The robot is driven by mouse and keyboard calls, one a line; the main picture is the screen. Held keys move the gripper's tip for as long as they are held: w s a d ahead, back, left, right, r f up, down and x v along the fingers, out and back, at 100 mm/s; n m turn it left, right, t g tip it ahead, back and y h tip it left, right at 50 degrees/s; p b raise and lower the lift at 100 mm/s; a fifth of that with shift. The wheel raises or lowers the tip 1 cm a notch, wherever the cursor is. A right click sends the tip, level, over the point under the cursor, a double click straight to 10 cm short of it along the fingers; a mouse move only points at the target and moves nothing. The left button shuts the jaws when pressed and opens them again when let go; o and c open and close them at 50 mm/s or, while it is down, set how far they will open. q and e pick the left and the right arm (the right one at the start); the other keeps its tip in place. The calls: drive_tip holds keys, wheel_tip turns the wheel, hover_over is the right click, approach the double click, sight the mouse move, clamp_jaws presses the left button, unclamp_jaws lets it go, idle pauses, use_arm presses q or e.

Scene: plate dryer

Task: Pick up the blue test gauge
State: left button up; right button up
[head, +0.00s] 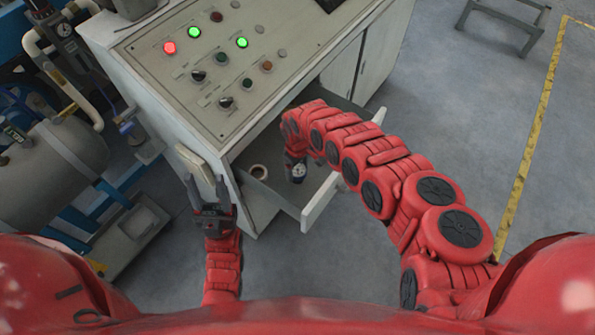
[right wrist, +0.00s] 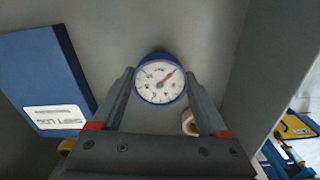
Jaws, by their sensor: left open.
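The blue test gauge (head: 298,173) has a round white dial and sits in the open drawer (head: 283,202) under the control panel. In the right wrist view the gauge (right wrist: 160,82) faces the camera, between and just beyond my right gripper's fingertips. The right gripper (right wrist: 161,76) points down into the drawer with its fingers apart, one on each side of the gauge. Whether they touch it is unclear. In the head view my right arm partly covers that gripper. My left gripper (head: 207,184) is open and empty, left of the drawer.
A small ring-shaped roll (head: 259,172) lies in the drawer, left of the gauge. A blue shift log book (right wrist: 48,82) lies on the drawer floor in the right wrist view. The control panel (head: 215,65) stands above. Open floor lies to the right.

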drive_tip(key=c, duration=0.7)
drive_tip(key=shift+r, duration=0.1)
